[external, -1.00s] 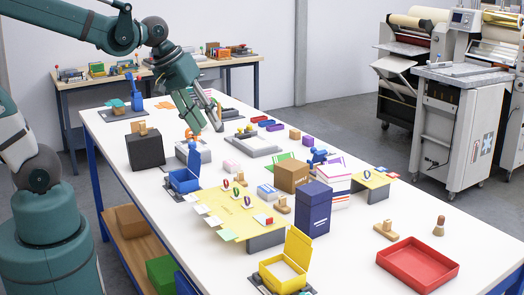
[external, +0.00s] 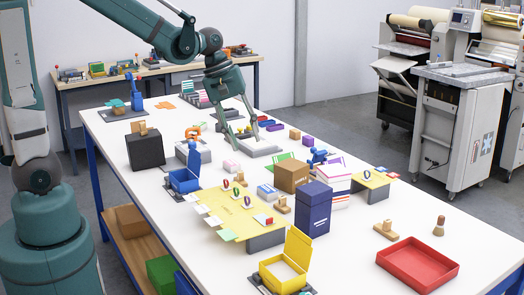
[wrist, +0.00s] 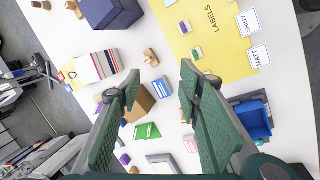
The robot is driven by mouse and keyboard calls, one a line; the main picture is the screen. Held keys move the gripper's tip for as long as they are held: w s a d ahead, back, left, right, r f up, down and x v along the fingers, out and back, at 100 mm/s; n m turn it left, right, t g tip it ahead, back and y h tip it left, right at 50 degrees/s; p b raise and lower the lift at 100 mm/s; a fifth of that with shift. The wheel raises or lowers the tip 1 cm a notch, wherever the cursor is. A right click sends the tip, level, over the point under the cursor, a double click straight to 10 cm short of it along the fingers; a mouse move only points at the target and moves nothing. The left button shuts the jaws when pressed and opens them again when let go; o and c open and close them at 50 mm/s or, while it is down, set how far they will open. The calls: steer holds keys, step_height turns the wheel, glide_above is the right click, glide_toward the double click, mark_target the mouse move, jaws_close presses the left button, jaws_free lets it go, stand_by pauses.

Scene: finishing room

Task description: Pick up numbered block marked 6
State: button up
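My gripper (external: 246,142) points down over the middle of the table, near a shallow grey tray (external: 268,151). In the wrist view my gripper (wrist: 160,88) has its two fingers wide apart with nothing between the tips. No number 6 can be read on any block. In the wrist view the purple block (wrist: 126,159) and the pink block (wrist: 190,145) show at the lower part. The fingers and arm hide part of the tray.
A brown box (external: 291,176), a dark blue box (external: 313,205) and a white stack (external: 338,174) stand to the right. The table's front right holds a red tray (external: 417,265).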

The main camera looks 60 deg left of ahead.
mark_target(282, 196)
steer(key=w+d+f+n+g+h, duration=0.1)
steer(key=w+f+n+g+h, duration=0.1)
steer(key=w+f+n, duration=0.5)
steer(key=w+f, duration=0.4)
steer(key=f, duration=0.4)
steer(key=shift+d+g, duration=0.15)
steer(key=shift+g, duration=0.25)
steer(key=shift+x, duration=1.2)
steer(key=shift+d+f, duration=0.1)
steer(key=shift+x, duration=2.5)
steer(key=c, duration=0.9)
